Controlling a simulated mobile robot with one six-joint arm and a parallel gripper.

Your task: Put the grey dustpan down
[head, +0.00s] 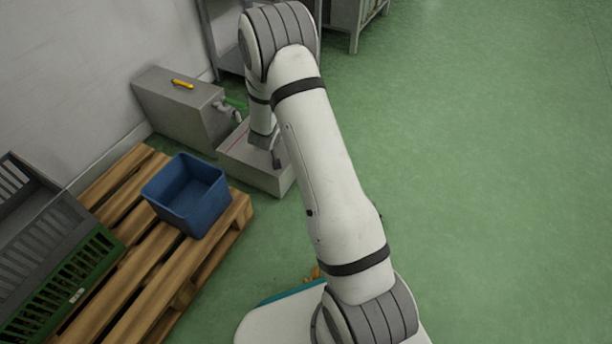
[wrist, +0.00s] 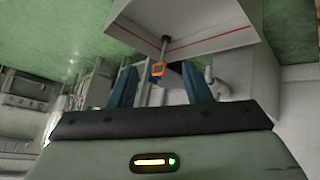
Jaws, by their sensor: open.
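I cannot make out a grey dustpan in either view. My gripper (wrist: 160,78) is open in the wrist view, with its two blue fingers apart. A small orange piece on a dark rod (wrist: 158,69) shows between the fingers; I cannot tell what it belongs to or whether the fingers touch it. In the head view my gripper is mostly hidden by my arm, close over a low grey box with a red line (head: 240,163). That box also shows beyond the fingers in the wrist view (wrist: 190,20).
A taller grey box (head: 175,108) with a yellow item (head: 182,84) on top stands by the wall. A blue bin (head: 190,200) and grey (head: 40,215) and green (head: 75,280) crates rest on a wooden pallet (head: 150,310). The green floor (head: 480,150) at right is clear.

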